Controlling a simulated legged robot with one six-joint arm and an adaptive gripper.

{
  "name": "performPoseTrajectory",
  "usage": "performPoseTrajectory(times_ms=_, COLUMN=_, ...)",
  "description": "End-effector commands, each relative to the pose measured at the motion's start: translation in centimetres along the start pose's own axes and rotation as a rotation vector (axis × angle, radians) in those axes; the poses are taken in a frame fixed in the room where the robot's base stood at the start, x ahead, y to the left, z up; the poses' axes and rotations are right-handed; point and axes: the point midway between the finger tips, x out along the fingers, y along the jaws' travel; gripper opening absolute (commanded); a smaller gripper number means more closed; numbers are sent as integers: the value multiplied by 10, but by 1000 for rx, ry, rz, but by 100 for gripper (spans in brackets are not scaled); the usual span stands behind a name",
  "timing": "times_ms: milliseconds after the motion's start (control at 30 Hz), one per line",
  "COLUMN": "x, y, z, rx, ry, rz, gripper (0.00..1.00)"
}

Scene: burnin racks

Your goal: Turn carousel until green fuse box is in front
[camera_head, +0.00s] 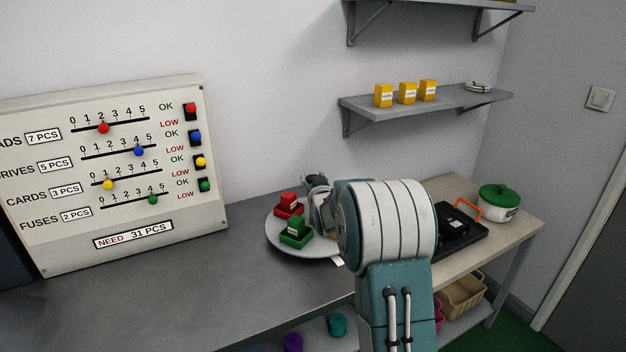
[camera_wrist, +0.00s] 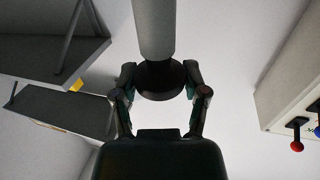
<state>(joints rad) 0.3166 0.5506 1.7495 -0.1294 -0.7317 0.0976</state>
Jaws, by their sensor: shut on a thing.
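The carousel (camera_head: 300,252) is a round light-grey plate on the bench, partly hidden behind my arm. A green fuse box (camera_head: 296,232) sits on its front left part. A red box (camera_head: 288,205) sits behind the green one, and a sliver of yellow shows beside my arm. A small white tag (camera_head: 338,261) is at the plate's front edge. My gripper (camera_head: 320,190) is over the carousel's middle. In the wrist view my gripper (camera_wrist: 160,88) is shut on a dark round knob (camera_wrist: 160,76), with a grey post (camera_wrist: 154,28) in line with it.
A panel with sliders and coloured switches (camera_head: 110,170) stands on the left of the bench. A black case (camera_head: 460,230) and a white pot with a green lid (camera_head: 499,200) stand to the right. A shelf (camera_head: 440,105) holds yellow boxes. The bench's front left is clear.

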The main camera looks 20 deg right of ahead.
Motion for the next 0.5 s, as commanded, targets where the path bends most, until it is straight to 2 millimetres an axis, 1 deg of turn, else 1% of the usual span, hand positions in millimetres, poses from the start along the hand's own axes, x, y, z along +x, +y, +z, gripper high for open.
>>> performPoseTrajectory(times_ms=500, x=1, y=0, z=0, rx=-2, ry=2, rz=-259, gripper=0)
